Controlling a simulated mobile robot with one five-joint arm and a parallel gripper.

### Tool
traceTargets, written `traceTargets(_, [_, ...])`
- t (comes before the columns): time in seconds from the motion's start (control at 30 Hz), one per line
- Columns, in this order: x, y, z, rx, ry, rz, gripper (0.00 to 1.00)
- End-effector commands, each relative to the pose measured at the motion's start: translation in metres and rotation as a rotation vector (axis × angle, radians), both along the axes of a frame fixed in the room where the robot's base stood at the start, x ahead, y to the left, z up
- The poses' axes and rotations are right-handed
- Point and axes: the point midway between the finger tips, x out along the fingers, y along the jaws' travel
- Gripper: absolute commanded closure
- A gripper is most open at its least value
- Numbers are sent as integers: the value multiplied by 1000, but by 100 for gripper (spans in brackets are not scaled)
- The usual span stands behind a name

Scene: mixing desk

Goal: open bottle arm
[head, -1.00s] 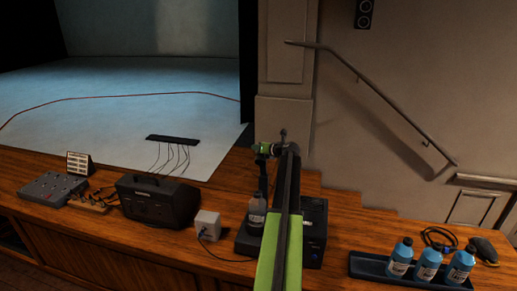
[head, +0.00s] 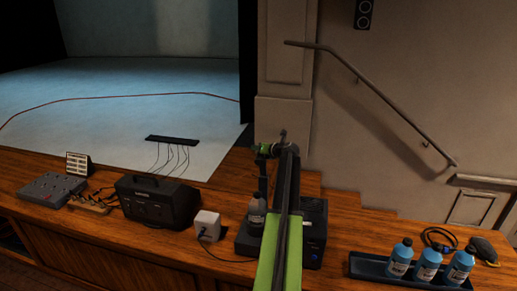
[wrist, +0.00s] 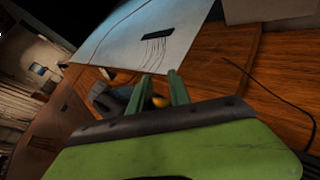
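A grey bottle (head: 257,213) stands upright on a dark machine (head: 314,238) on the desk, mostly behind my arm. A thin dark upright part (head: 263,180) rises above the bottle to a green and black piece near my arm's far end; I cannot tell whether this is mine. My gripper (wrist: 159,73) shows in the wrist view as two green fingers held apart. A small orange rounded thing (wrist: 160,102) shows between them; I cannot tell whether they touch it. My gripper's fingertips are not clear in the head view.
A dark tray (head: 372,268) with three blue bottles is at right, beside a scanner-like device (head: 484,248) and coiled cable. A white box (head: 207,225), black case (head: 156,203) and mixer (head: 51,189) stand at left. Bare desk lies right of the machine.

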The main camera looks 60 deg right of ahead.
Motion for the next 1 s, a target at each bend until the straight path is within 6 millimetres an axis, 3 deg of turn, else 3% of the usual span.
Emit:
traceTargets(0.03, [-5,-5,-4,-8,12,-8,73])
traceTargets(0.17, [-4,-3,-4,-8,12,-6,57])
traceTargets(0.47, [-1,-1,-3,-5,10,-1,57])
traceTargets(0.5, [-2,6,-3,-6,12,-1,57])
traceTargets(0.7, [-4,1,-1,-5,10,-1,57])
traceTargets(0.87, [-25,10,11,-5,10,-4,57])
traceTargets(1.0, [-60,26,27,-4,10,-7,57])
